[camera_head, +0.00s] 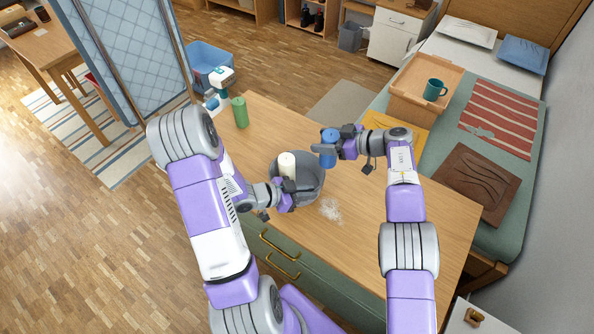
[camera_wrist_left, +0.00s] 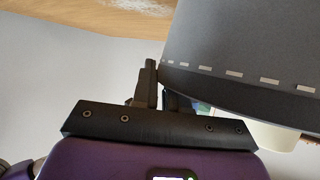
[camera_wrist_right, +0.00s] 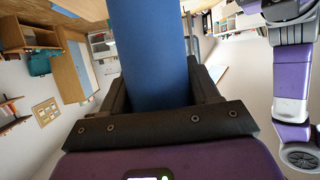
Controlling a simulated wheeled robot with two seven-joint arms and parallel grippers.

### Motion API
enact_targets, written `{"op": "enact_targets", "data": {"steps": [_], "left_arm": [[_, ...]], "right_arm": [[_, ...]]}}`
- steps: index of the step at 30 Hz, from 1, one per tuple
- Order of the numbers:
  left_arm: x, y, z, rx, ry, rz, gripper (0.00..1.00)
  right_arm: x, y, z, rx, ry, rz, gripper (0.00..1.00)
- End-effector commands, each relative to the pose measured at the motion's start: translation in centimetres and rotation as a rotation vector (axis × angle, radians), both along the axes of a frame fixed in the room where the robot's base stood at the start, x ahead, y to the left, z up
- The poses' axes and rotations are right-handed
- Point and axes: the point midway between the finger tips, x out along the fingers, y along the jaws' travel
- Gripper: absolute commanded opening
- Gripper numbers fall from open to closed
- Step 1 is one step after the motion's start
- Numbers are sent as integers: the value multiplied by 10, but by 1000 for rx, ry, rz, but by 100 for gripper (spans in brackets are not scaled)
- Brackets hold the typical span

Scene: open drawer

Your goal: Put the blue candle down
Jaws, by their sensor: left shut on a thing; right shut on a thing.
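The blue candle (camera_head: 328,150) is upright in my right gripper (camera_head: 334,146), which is shut on it above the wooden dresser top. In the right wrist view the blue candle (camera_wrist_right: 150,55) stands between the two fingers. My left gripper (camera_head: 287,190) is shut on the rim of a grey basket (camera_head: 312,184). In the left wrist view the dark basket wall (camera_wrist_left: 240,50) is at the fingers (camera_wrist_left: 160,95). A white candle (camera_head: 287,165) stands in the basket. I cannot tell whether the blue candle touches the dresser or the basket's far rim.
A green candle (camera_head: 240,112) stands at the dresser's far left, near a white and blue bottle (camera_head: 217,92). A whitish clear patch (camera_head: 330,209) lies right of the basket. The dresser top (camera_head: 420,235) is bare at right. A bed with a tray (camera_head: 408,75) is beyond.

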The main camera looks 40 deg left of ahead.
Motion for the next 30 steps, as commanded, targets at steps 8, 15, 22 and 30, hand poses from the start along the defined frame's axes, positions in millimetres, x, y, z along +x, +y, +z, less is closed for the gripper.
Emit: {"op": "enact_targets", "data": {"steps": [8,15,22,30], "left_arm": [[-1,1,-2,0,7,4,0],[-1,1,-2,0,7,4,0],[-1,1,-2,0,7,4,0],[-1,1,-2,1,7,4,0]], "right_arm": [[-36,31,-15,3,0,120,20],[-37,33,-51,2,2,124,20],[-37,33,-80,4,-2,124,20],[-37,33,-113,5,-1,124,20]]}}
